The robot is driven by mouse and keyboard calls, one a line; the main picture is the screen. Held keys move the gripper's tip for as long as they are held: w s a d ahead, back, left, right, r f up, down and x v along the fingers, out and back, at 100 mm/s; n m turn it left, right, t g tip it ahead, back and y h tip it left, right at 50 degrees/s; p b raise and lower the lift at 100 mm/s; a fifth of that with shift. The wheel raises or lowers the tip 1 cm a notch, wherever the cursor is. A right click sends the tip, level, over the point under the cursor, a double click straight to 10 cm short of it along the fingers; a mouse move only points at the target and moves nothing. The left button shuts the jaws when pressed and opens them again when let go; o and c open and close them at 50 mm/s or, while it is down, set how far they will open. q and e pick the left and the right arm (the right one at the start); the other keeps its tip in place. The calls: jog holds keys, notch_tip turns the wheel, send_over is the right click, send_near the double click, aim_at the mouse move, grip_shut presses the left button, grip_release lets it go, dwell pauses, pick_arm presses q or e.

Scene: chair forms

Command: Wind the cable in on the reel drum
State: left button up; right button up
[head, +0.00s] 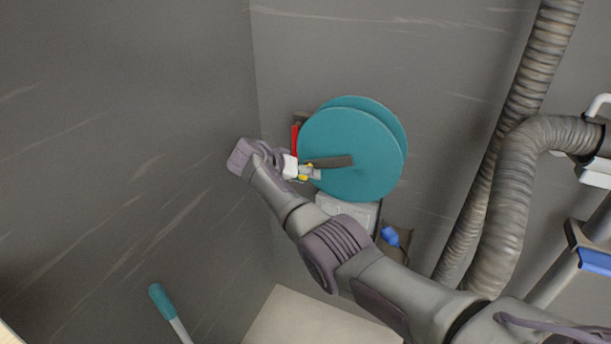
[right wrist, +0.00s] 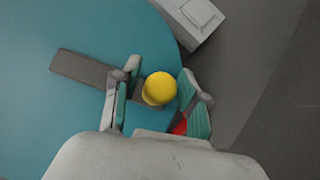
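The reel drum (head: 365,135) has two teal discs and is mounted at the back wall. Its teal face also fills the left of the right wrist view (right wrist: 60,100). A dark crank arm (head: 332,162) crosses the face and ends in a yellow knob (right wrist: 159,88). My right gripper (head: 308,172) is at the knob. In the right wrist view its fingers (right wrist: 160,100) stand apart on both sides of the knob, with a gap on the left side. A blue plug (head: 390,236) hangs below the drum. The cable's run is mostly hidden. My left gripper is out of view.
A pale box (head: 350,210) sits below the drum. A red part (head: 294,138) shows at the drum's left. Thick ribbed hoses (head: 505,205) hang at the right. A teal-ended handle (head: 161,298) stands at lower left. Dark walls enclose the left and back.

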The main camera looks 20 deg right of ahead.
jog(key=shift+r, duration=0.1)
jog(key=v, duration=1.2)
jog(key=shift+o, duration=0.4)
